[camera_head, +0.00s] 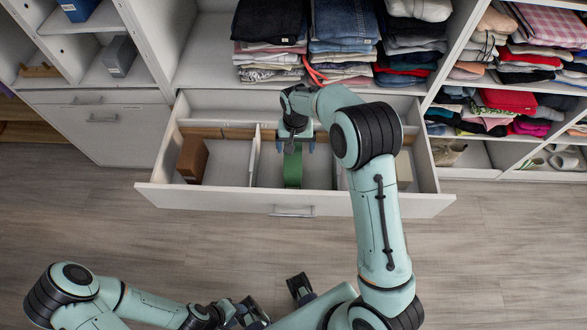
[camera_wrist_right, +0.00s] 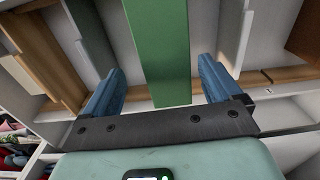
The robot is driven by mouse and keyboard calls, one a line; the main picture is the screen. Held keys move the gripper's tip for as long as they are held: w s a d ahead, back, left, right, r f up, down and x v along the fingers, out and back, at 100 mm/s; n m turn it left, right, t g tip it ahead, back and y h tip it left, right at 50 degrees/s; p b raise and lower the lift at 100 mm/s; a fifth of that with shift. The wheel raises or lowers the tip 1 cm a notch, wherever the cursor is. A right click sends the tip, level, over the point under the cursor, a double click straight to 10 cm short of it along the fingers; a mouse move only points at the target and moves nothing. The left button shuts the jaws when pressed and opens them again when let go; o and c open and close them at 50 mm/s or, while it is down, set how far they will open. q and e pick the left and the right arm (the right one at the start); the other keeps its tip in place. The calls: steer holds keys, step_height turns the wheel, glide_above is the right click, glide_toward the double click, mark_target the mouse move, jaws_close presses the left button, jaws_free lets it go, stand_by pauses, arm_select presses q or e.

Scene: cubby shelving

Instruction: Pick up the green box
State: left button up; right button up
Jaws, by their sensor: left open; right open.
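The green box (camera_head: 292,170) stands in the middle compartment of the open drawer (camera_head: 230,200). My right gripper (camera_head: 296,146) is over the drawer at the far end of the box, with its two blue fingers apart. In the right wrist view the green box (camera_wrist_right: 160,45) extends between the open fingers of the right gripper (camera_wrist_right: 161,68), with a gap on each side. I cannot tell how far the fingertips reach down beside it. My left gripper (camera_head: 250,314) is low at the bottom edge of the head view, away from the drawer, open, its fingers hard to make out.
A brown box (camera_head: 192,159) stands in the drawer's left compartment. White dividers (camera_head: 254,155) flank the green box. A light beige box (camera_head: 403,170) is at the right, partly behind my right arm. Folded clothes (camera_head: 345,35) fill the shelf above. The wooden floor (camera_head: 100,215) in front is clear.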

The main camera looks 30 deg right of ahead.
mark_target(293, 156)
steer(key=f, duration=0.5)
steer(key=shift+a+f, duration=0.4)
jaws_close()
steer(key=shift+w+r, duration=0.1)
